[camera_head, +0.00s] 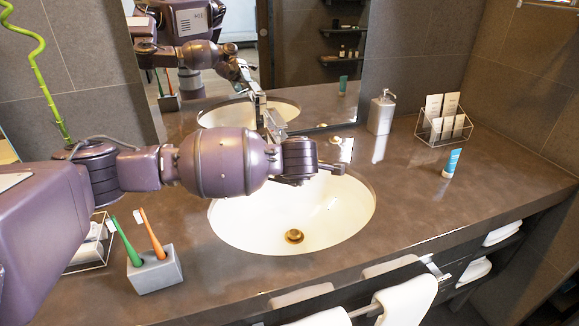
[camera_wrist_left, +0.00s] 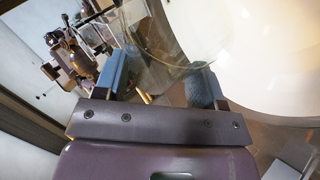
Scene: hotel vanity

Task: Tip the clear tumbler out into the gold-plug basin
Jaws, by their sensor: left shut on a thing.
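My left gripper (camera_head: 332,168) reaches in from the left and is over the far part of the white basin (camera_head: 240,221). The basin has a gold plug (camera_head: 294,236) at its bottom. In the left wrist view, my left gripper (camera_wrist_left: 157,80) has its two blue fingers closed on the clear tumbler (camera_wrist_left: 152,45). The tumbler's curved glass shows between and beyond the fingers, with the white basin (camera_wrist_left: 275,45) beside it. In the head view the tumbler is hard to make out, and I cannot tell its tilt or contents. My right gripper is out of view.
A faucet (camera_head: 268,118) stands behind the basin, close to my left arm. A toothbrush holder (camera_head: 155,271) stands front left. A blue tube (camera_head: 452,163), a soap dispenser (camera_head: 381,113) and a wire rack (camera_head: 443,128) stand to the right. White towels (camera_head: 408,301) hang in front.

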